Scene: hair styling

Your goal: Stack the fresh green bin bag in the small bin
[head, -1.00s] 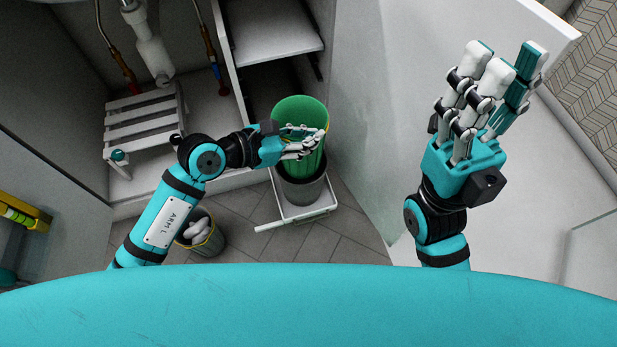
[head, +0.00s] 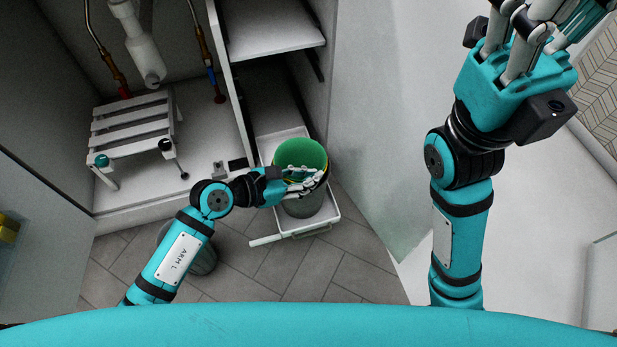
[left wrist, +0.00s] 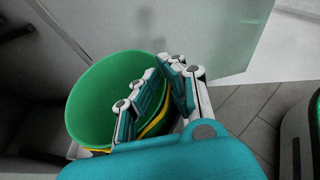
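The green bin bag (head: 300,152) is round and open at the top, and sits in the small grey bin (head: 305,208). A yellow band shows below its rim in the left wrist view, where the green bag (left wrist: 105,95) fills the middle left. My left gripper (head: 305,181) is at the bag's near right rim, its fingers closed around the edge; they also show in the left wrist view (left wrist: 160,90). The fingers partly hide the rim. My right gripper (head: 535,35) is raised at the top right, fingers spread and empty, fingertips cut off by the frame.
The bin stands on a white pull-out tray (head: 262,241) below a cabinet shelf (head: 272,32). A white slatted stool (head: 130,130) stands inside the cabinet, under pipes. Another bin (head: 203,258) is mostly hidden behind my left arm. Tiled floor (head: 345,265) is clear in front.

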